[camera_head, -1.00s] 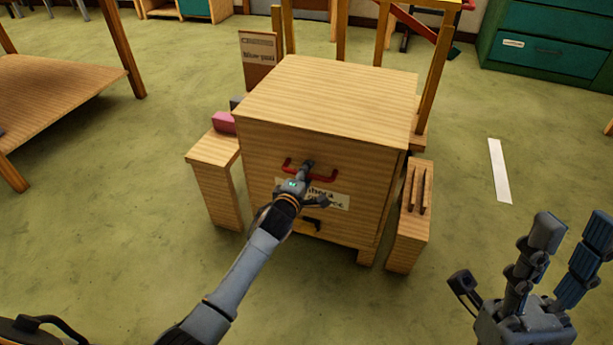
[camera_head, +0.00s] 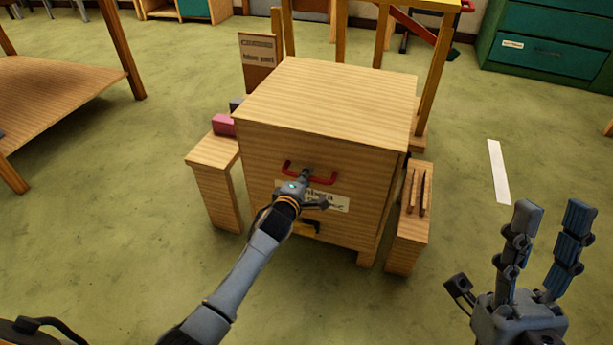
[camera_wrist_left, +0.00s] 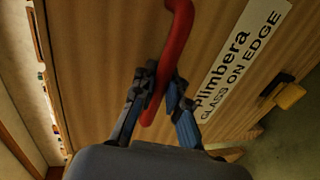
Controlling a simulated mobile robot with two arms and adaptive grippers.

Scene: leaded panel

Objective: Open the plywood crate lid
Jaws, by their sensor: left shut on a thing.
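The plywood crate (camera_head: 265,165) stands on the floor in the middle of the head view. Its flat top (camera_head: 330,95) shows no open gap. A red handle (camera_head: 330,181) is fixed to its front face above a white label; the handle also shows in the left wrist view (camera_wrist_left: 177,45). My left gripper (camera_head: 307,174) is at the handle. In the left wrist view its fingers (camera_wrist_left: 161,84) close around the red bar from both sides. My right gripper (camera_head: 552,210) is at the lower right, its fingers spread, empty and away from the crate.
A black and yellow latch (camera_head: 309,227) sits low on the crate front. Wooden side stands flank the crate; the left one (camera_head: 212,150) holds a pink block (camera_head: 223,125). A wooden frame (camera_head: 435,75) stands behind. Green floor is open on both sides.

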